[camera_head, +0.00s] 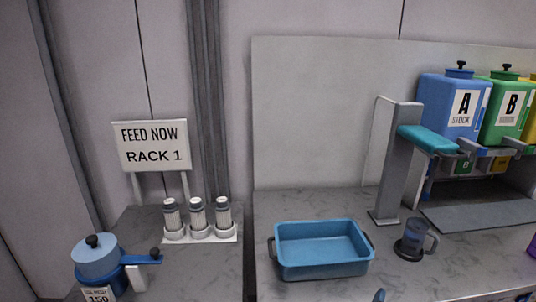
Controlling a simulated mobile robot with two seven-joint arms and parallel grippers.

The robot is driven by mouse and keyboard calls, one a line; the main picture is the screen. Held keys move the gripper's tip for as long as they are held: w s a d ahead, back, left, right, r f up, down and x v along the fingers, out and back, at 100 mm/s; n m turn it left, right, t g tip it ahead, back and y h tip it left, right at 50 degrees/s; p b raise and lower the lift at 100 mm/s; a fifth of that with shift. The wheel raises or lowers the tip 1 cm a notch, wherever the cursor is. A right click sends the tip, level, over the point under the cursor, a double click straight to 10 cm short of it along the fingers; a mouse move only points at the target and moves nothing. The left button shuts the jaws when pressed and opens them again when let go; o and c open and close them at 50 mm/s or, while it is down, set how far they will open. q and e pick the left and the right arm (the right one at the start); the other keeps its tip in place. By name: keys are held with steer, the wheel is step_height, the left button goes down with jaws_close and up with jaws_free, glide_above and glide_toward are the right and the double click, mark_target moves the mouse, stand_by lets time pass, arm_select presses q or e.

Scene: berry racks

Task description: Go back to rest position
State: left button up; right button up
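Neither of my grippers can be made out in the head view, and no arm of mine is clearly visible. A small blue tip (379,295) shows at the bottom edge, but too little of it is in the picture to tell what it is. An empty blue tray (323,269) with dark side handles sits on the grey counter (280,212). A dark translucent mug (412,243) stands to the right of the tray.
A blue lidded pot (96,262) labelled 150 and several white-and-grey cylinders (197,214) stand at left below a "RACK 1" sign (151,146). At right are a grey post (396,165) and a rack with blue A (448,105) and green B (505,110) containers.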

arm_select(q)
steer(key=shift+w+d+r, duration=0.15)
steer(key=shift+w, duration=0.1)
arm_select(e)
steer(key=s+a+f+m+g+y, duration=0.1)
steer(key=s+f+m+y, duration=0.3)
steer(key=s+m, duration=0.5)
steer(key=s+a+f+m+g+y, duration=0.2)
steer(key=s+f+m, duration=0.4)
steer(key=s+m, duration=0.4)
steer(key=m+g+y, duration=0.1)
steer(key=m+y, duration=0.1)
steer(key=m, duration=0.4)
arm_select(q)
steer(key=shift+s, duration=0.3)
arm_select(e)
steer(key=shift+c, duration=0.5)
